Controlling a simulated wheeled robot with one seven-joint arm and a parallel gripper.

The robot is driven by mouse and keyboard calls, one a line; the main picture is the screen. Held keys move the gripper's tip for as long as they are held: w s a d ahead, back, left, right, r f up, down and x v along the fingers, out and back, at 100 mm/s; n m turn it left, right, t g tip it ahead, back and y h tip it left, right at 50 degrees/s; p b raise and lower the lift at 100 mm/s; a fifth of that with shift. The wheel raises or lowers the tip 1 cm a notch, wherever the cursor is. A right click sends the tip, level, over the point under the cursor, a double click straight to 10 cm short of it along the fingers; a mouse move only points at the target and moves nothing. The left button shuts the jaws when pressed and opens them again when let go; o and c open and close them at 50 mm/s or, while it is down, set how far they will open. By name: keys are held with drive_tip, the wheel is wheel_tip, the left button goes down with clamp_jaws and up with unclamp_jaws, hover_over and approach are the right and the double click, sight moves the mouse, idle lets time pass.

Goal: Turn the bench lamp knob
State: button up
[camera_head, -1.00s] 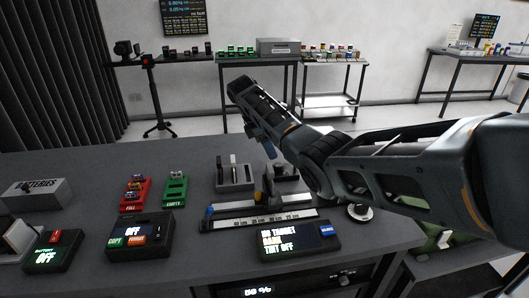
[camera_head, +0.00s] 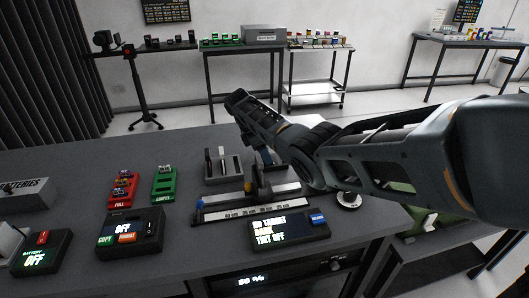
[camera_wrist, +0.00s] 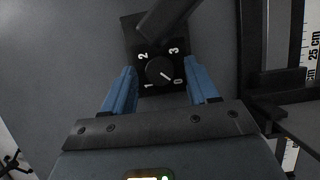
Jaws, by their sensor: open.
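In the wrist view a round black knob (camera_wrist: 159,69) sits on a dark square base marked 0, 1, 2 and 3. Its white pointer line is toward the 0 at lower right. A dark bar (camera_wrist: 168,20) rises over the base's upper edge and covers part of it. My gripper (camera_wrist: 161,88) is open and empty, with one blue finger on each side below the knob, apart from it. In the head view my gripper (camera_head: 264,157) hangs over the bench behind the ruler rail; the knob is hidden there.
On the bench (camera_head: 70,172) stand a ruler rail (camera_head: 245,208), a display box (camera_head: 288,230), a slotted grey holder (camera_head: 222,168), red (camera_head: 123,187) and green (camera_head: 164,184) trays and a control box (camera_head: 130,232). In the wrist view a dark frame (camera_wrist: 270,95) stands close right of my gripper.

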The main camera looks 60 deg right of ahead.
drive_tip(key=shift+c, duration=0.3)
drive_tip(key=c, duration=1)
